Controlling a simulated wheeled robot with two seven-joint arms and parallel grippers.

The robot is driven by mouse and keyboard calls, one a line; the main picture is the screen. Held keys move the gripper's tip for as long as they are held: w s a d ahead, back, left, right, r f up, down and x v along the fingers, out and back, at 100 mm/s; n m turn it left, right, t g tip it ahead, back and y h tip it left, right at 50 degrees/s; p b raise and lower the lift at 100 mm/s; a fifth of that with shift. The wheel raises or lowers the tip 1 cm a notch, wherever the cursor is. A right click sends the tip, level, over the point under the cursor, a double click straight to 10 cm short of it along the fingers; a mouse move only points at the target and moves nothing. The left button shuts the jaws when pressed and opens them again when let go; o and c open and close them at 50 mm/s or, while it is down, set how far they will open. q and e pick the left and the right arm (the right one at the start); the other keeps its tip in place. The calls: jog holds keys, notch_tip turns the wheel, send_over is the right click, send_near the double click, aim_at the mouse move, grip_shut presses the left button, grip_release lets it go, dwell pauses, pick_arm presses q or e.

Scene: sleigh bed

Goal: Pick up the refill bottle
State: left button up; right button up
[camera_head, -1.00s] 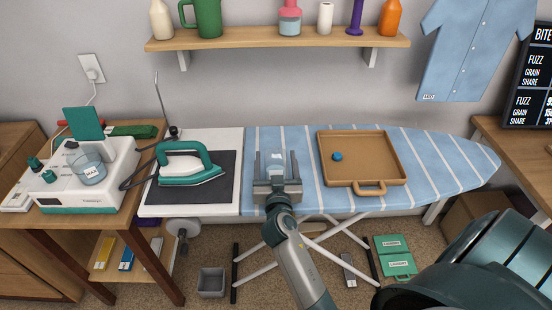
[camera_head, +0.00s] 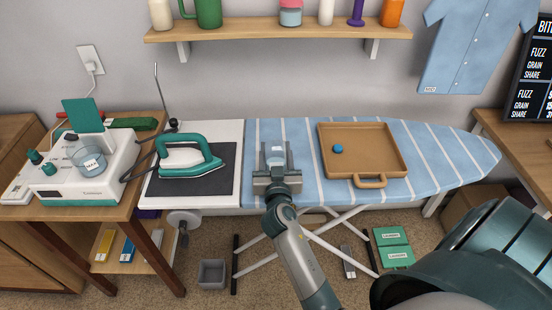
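A small, pale, see-through container, which I take to be the refill bottle (camera_head: 276,157), is on the striped ironing board (camera_head: 440,160), left of the brown tray. My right gripper (camera_head: 276,160) reaches in from the bottom of the head view. Its two fingers are on either side of the bottle and look closed against it. The bottle's lower part is hidden by the gripper, so I cannot tell whether it touches the board. My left gripper is not in view.
A brown tray (camera_head: 388,165) with a blue round item (camera_head: 337,149) lies right of the gripper. A teal iron (camera_head: 190,157) rests on a dark pad to the left. A white machine (camera_head: 90,178) stands on the left table. A shelf (camera_head: 280,33) with bottles hangs above.

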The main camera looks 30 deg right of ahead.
jog(key=shift+r, duration=0.2)
jog(key=shift+r+p, duration=0.5)
jog(key=shift+p, duration=0.05)
jog(key=s+d+r+p, duration=0.6)
jog(key=d+r+p, duration=0.3)
jog(key=p, duration=0.1)
jog(key=shift+d+r, duration=0.3)
jog(key=shift+d, duration=0.1)
dwell(0.5)
dwell(1.1)
